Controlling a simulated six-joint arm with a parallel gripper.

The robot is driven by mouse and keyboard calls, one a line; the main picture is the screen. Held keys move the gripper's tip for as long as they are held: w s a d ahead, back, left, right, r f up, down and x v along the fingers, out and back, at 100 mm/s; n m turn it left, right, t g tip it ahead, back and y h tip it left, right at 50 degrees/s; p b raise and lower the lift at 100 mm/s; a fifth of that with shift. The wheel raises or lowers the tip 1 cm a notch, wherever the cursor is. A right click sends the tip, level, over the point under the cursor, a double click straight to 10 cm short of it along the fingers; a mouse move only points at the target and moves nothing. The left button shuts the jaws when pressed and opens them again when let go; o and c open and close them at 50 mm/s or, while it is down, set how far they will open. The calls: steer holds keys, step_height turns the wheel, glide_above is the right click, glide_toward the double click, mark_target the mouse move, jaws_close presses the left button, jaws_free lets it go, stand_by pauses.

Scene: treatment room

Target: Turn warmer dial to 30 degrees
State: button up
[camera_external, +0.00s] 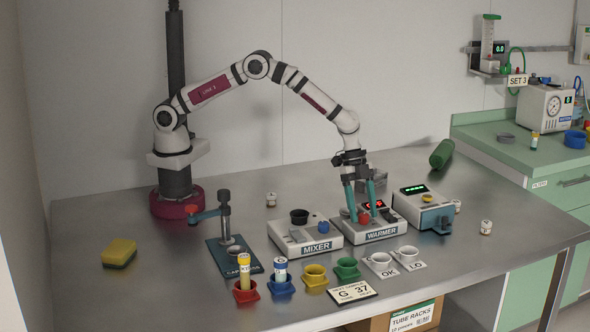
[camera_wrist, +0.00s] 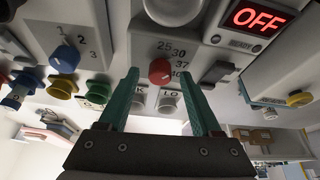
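The warmer (camera_external: 352,233) is a pale box labelled WARMER, standing on the bench right of the mixer. Its red round dial (camera_external: 364,218) also shows in the wrist view (camera_wrist: 160,71), with 25, 30, 37 and 40 printed around it. I cannot tell where the dial points. The warmer's display (camera_wrist: 259,17) reads OFF in red. My gripper (camera_external: 361,214) points down over the warmer. In the wrist view its teal fingers (camera_wrist: 161,76) are open, one on each side of the dial, with a visible gap on both sides. Nothing is held.
The mixer (camera_external: 305,238) with its blue knob stands close on the left. A device with a green display (camera_external: 415,190) stands close on the right. Several coloured tube cups and the OK (camera_external: 382,264) and LO (camera_external: 408,255) cups stand in front. The bench's left side is mostly clear.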

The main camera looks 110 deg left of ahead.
steer(key=shift+r, duration=0.1)
steer(key=v, duration=1.5)
steer(key=shift+a+r, duration=0.15)
steer(key=shift+r, duration=0.15)
steer(key=shift+s, duration=0.15)
